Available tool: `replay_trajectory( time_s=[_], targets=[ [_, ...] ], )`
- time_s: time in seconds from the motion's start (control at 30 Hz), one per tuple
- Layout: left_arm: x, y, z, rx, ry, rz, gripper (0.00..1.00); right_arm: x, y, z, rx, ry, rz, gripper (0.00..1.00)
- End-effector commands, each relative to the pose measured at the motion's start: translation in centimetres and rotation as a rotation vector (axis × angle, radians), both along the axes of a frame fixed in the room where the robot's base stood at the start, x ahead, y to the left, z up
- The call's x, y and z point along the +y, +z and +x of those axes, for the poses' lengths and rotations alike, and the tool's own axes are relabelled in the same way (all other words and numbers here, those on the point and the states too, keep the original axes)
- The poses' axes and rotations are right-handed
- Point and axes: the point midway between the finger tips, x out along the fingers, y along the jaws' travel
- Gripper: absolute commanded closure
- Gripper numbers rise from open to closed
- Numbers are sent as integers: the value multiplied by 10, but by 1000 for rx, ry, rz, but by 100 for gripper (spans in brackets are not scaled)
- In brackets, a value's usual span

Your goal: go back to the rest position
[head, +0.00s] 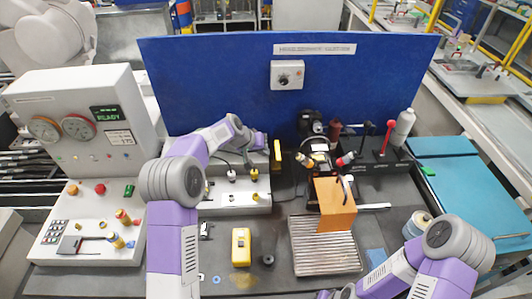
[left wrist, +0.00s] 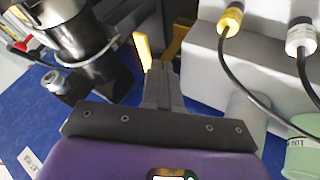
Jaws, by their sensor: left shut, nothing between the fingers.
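My left arm reaches up from the bottom of the head view and bends right at the wrist. My left gripper (head: 258,141) is over the back of the bench, in front of the blue panel and close to a yellow upright part (head: 277,151). In the left wrist view its grey fingers (left wrist: 161,84) are together with nothing between them. The yellow part (left wrist: 143,52) shows just beyond the fingertips; I cannot tell whether they touch. My right arm is low at the right of the head view; its gripper is not visible.
The blue panel (head: 210,75) stands behind. A grey connector box (head: 235,196) with cables is below my left wrist. A gauge console (head: 85,125) stands left. An orange block (head: 335,204), a ribbed tray (head: 325,258) and a yellow device (head: 241,247) are on the bench.

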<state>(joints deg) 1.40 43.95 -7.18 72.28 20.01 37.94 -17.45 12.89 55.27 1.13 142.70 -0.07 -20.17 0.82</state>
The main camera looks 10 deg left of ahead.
Motion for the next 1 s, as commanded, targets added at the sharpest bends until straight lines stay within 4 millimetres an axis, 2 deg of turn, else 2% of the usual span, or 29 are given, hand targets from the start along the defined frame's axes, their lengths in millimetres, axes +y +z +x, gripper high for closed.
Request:
replay_trajectory(
  time_s=[0.03,0.2,0.33,0.6,1.0],
  targets=[
    [3,13,-3,-1,-1,0,100,0,6,0,0,0,0,57],
    [9,36,-13,-1,-6,0,100,0,14,0,0,0,0,57],
    [12,46,-18,1,-10,0,100,0,18,0,0,0,0,57],
    [13,53,-20,2,-12,0,100,0,22,0,0,0,0,57],
    [13,118,-20,1,-12,0,100,0,87,0,0,0,0,57]
  ],
)
